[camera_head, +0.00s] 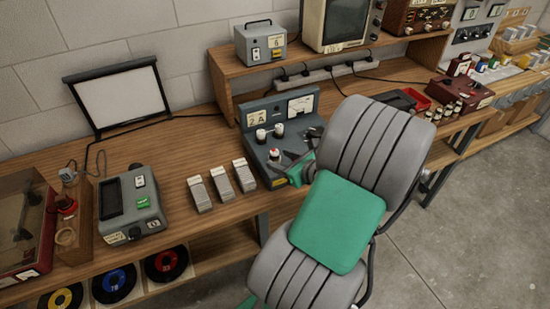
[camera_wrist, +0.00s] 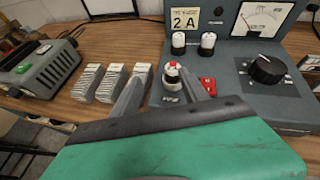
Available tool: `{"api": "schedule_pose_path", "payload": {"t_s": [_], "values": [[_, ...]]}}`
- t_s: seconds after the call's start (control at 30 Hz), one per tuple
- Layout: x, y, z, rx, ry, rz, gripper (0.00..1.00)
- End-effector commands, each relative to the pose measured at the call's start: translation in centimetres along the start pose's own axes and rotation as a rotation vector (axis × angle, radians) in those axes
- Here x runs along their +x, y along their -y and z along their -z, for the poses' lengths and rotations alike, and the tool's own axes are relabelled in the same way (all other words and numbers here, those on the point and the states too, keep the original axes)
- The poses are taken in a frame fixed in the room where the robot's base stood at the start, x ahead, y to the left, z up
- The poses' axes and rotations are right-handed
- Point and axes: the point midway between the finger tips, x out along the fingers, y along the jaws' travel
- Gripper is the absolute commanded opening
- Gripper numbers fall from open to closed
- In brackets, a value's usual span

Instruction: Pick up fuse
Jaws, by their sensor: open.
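The grey bench unit (camera_head: 270,150) has a "2 A" label and a meter; it also shows in the wrist view (camera_wrist: 235,78). Two white-topped round parts (camera_wrist: 178,42) (camera_wrist: 208,42) stand on it, and a red-and-white-topped one (camera_wrist: 171,72) stands in front of them. These look like fuses or fuse holders; I cannot tell which is the fuse. My gripper (camera_wrist: 160,75) is open and empty, its fingers reaching over the unit's front on either side of the red-topped part in that view. I cannot tell whether they touch it. In the head view my gripper (camera_head: 295,158) is partly hidden by my arm.
Three pale grey ribbed blocks (camera_head: 199,194) (camera_head: 222,184) (camera_head: 244,175) stand left of the unit. A grey instrument (camera_head: 131,204) sits farther left. A raised shelf (camera_head: 228,75) runs behind. The wrist view shows a black dial (camera_wrist: 266,69) and a red switch (camera_wrist: 208,86) on the unit.

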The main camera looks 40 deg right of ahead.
Motion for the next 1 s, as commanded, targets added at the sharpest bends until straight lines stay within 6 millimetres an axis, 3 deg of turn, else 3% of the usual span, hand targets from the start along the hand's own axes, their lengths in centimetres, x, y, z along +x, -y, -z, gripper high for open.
{"api": "schedule_pose_path", "payload": {"t_s": [0.03,0.13,0.6,0.8,1.0], "values": [[-0.5,1.1,0.4,0.077,0.025,0.031,0.52],[-0.1,1.8,0.3,0.137,0.047,0.049,0.52],[6.8,2.3,0.4,0.13,0.044,0.048,0.52],[6.9,2.4,0.4,0.129,0.044,0.05,0.52],[6.9,2.4,0.4,0.129,0.044,0.05,0.37]]}}
